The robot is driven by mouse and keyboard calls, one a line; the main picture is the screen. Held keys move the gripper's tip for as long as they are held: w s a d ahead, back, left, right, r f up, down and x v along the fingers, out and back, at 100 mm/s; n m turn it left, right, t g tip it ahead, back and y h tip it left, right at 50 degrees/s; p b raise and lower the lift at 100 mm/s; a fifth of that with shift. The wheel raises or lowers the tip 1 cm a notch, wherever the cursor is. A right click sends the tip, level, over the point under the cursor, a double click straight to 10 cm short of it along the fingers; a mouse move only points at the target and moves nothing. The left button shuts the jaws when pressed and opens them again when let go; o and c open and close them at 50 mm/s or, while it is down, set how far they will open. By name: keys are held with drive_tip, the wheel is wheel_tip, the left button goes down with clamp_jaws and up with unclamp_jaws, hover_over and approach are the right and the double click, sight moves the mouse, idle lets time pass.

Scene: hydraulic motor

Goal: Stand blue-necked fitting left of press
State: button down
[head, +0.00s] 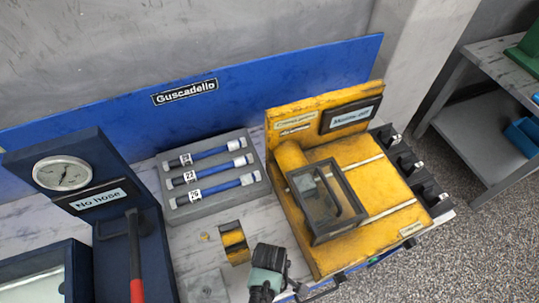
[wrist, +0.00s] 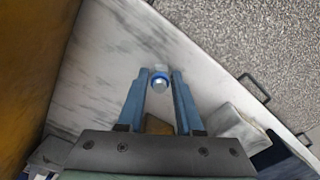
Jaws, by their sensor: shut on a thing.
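My gripper (wrist: 158,80) is shut on a small silver fitting with a blue ring (wrist: 160,82), held between the fingertips over the white marbled worktop. In the head view the dark end of my arm (head: 267,270) is at the bottom middle, left of the yellow machine (head: 380,190); the fingertips and fitting cannot be made out there. The yellow machine has a clear-windowed cover. A dark blue stand (head: 110,215) with a gauge, a "No hose" sign and a red-handled lever is at the left. I cannot tell which one is the press.
A grey tray (head: 168,207) holds several blue hoses at the back. A yellow-and-black piece (head: 234,243) stands on the worktop (head: 190,245) between stand and arm. A blue back panel (head: 280,75) closes the rear.

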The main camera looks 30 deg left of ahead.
drive_tip(key=shift+f, duration=0.1)
drive_tip(key=c, duration=0.6)
unclamp_jaws()
drive_tip(key=shift+o, duration=0.2)
wheel_tip(320, 180, up, 12)
